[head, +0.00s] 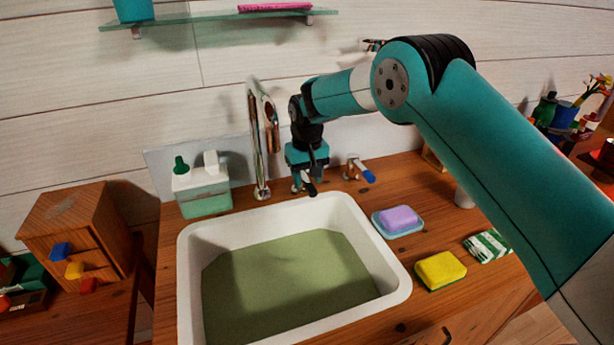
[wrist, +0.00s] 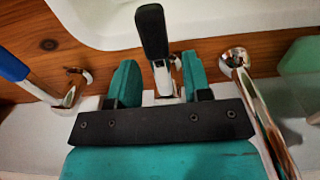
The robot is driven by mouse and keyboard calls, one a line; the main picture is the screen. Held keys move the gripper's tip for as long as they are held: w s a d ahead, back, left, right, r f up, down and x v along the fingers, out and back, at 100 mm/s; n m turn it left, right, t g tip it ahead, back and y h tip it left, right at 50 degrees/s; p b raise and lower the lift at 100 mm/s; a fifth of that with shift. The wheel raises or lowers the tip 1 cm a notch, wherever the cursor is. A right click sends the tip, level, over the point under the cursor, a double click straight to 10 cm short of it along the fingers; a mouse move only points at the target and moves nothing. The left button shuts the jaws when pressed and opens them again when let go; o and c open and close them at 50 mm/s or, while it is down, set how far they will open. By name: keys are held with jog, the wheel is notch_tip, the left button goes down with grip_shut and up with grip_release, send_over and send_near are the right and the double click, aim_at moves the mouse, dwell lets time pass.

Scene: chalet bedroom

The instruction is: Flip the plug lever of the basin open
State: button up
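The basin (head: 393,290) is a white sink set in the wooden counter, holding murky green water. Its rim also shows at the top of the wrist view (wrist: 95,25). The plug lever (wrist: 152,32), with a black grip on a metal stem, points toward the basin over its back rim. My gripper (wrist: 160,82) is open, with one teal finger on each side of the lever's metal stem and small gaps between. In the head view my gripper (head: 305,184) hangs at the back rim and mostly hides the lever.
The tall metal tap (head: 257,140) stands close left of my gripper. A blue-handled lever (head: 361,170) stands close right. The wall is close behind.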

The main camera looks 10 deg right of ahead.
aim_at(307, 180)
notch_tip(307, 180, up, 12)
jog(key=b, duration=0.1)
jog(key=shift+b, duration=0.35)
jog(key=shift+s+r, duration=0.1)
